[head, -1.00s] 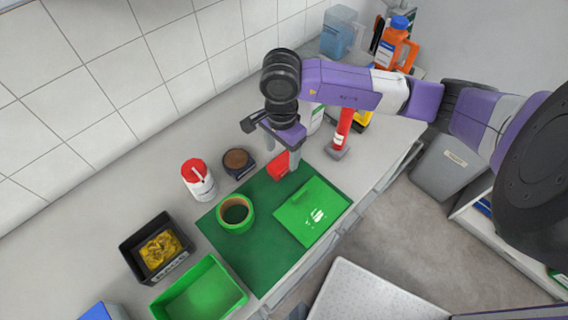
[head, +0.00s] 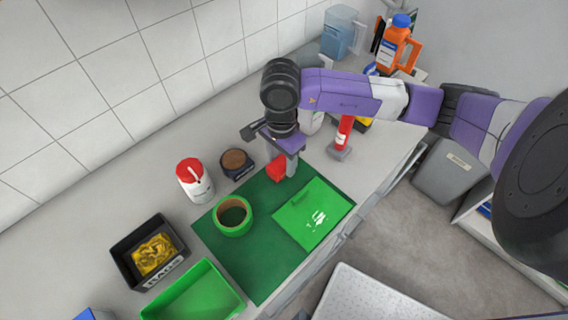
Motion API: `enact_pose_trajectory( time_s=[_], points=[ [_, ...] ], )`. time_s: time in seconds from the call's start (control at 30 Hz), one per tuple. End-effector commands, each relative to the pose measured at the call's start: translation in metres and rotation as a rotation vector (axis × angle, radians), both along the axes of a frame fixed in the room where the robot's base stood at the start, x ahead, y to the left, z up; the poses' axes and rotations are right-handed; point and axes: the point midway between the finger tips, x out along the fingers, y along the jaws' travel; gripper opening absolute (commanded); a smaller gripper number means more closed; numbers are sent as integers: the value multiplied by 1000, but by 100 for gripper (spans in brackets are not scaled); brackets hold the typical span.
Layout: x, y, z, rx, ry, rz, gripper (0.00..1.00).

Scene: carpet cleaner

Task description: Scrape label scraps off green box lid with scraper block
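The green box lid (head: 330,203) lies flat on the right part of a dark green mat (head: 262,262). White label scraps (head: 316,219) show on its middle. A small red block (head: 276,171), which looks like the scraper block, sits at the mat's back edge, left of the lid. My gripper (head: 280,164) points down at the red block, its fingers apart on either side of it. The fingers partly hide the block, and contact is not clear.
A green tape roll (head: 233,229) stands on the mat. A green open box (head: 205,308), a black bin of yellow scraps (head: 129,263), a white red-capped bottle (head: 196,188) and a brown-topped dark container (head: 236,163) stand left. A red tool (head: 343,134) stands behind the lid.

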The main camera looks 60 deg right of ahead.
Motion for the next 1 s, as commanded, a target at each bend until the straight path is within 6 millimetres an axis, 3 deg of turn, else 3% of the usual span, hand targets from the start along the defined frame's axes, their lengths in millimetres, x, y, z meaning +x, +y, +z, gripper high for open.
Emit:
enact_pose_trajectory(
  time_s=[0.03,0.23,0.53,1.0],
  points=[
    [0,0,0,0,0,0,39],
    [0,0,0,0,0,0,0],
    [0,0,5,-1,-1,0,0],
    [0,-1,39,-1,0,0,0]
  ],
)
